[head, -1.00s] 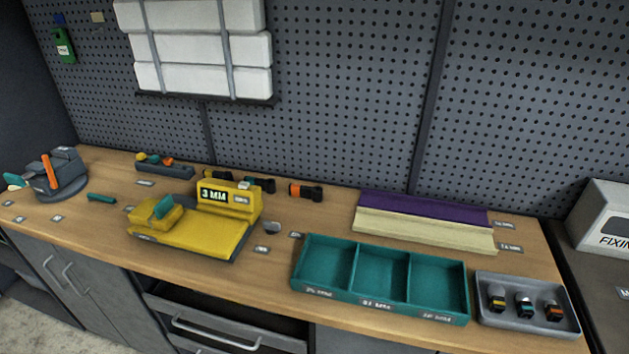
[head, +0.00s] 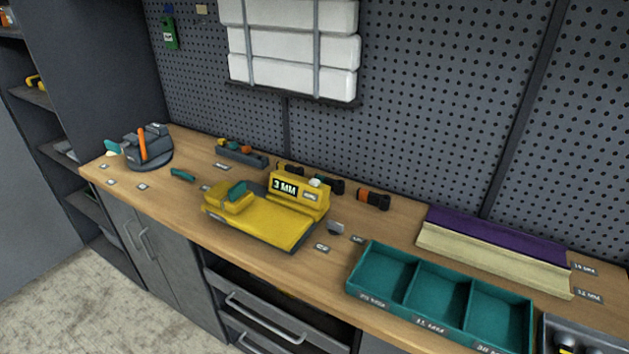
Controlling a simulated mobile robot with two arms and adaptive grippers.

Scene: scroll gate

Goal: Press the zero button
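A yellow device (head: 262,218) with a flat bed stands on the workbench, left of the middle in the head view. Its upright head carries a dark display (head: 285,187) that reads "3 MM". A small pale label or button (head: 310,195) sits right of the display, too small to read. A whitish knob (head: 315,182) shows on top of the head. A teal piece (head: 237,189) rests on the yellow block at the device's left. I cannot tell which part is the zero button. Neither gripper is in view.
A teal three-compartment tray (head: 440,300) stands right of the device. Purple and cream strips (head: 495,245) lie behind it. A dark round fixture with an orange lever (head: 146,148) stands at the bench's left end. A drawer (head: 270,310) below looks partly open.

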